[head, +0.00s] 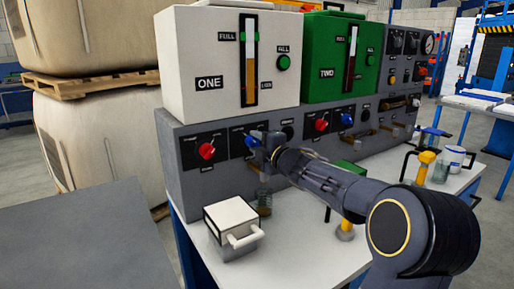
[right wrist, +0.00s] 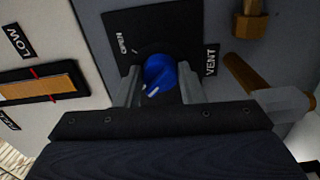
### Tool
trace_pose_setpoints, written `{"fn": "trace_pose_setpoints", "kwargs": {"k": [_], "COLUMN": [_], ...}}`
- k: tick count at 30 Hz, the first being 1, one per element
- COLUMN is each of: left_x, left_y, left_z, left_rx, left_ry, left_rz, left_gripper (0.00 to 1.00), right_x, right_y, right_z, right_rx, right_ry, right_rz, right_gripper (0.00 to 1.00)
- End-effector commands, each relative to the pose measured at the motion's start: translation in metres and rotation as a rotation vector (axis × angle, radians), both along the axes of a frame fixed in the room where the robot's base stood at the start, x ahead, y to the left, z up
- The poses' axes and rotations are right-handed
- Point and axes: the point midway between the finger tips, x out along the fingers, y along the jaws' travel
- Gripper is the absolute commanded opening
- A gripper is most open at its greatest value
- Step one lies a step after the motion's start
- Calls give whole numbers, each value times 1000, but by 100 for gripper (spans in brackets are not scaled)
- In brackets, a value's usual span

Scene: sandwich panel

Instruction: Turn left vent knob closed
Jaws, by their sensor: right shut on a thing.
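The left vent knob (right wrist: 160,72) is blue and sits on a black plate (right wrist: 135,48) marked OPEN and VENT in the right wrist view. Its white mark is at the lower left of the knob in that view. My right gripper (right wrist: 162,92) is shut on the knob, one finger on each side. In the head view my right gripper (head: 262,147) reaches the panel from the right and partly hides the blue knob (head: 252,141). My left gripper is in neither view.
A red knob (head: 207,151) is left of the blue one. White tank ONE (head: 205,55) and green tank TWO (head: 322,75) stand above the grey panel. A white box with a handle (head: 232,216) and a small jar (head: 264,203) stand on the bench below.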

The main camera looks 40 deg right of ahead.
Motion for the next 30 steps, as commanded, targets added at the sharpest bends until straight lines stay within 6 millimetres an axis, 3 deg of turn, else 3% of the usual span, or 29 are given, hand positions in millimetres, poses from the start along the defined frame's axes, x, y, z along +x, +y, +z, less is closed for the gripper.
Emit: {"fn": "trace_pose_setpoints", "kwargs": {"k": [21,22,26,30], "left_x": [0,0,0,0], "left_y": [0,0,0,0], "left_z": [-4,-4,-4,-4], "left_rx": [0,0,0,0], "left_ry": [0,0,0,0], "left_rz": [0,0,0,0], "left_gripper": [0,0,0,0], "right_x": [0,0,0,0], "right_y": [0,0,0,0], "right_z": [-1,-1,-1,0], "right_rx": [-71,-71,-70,-69], "right_ry": [11,11,10,9], "right_rz": [0,0,0,0], "right_gripper": [12,39,56,57]}}
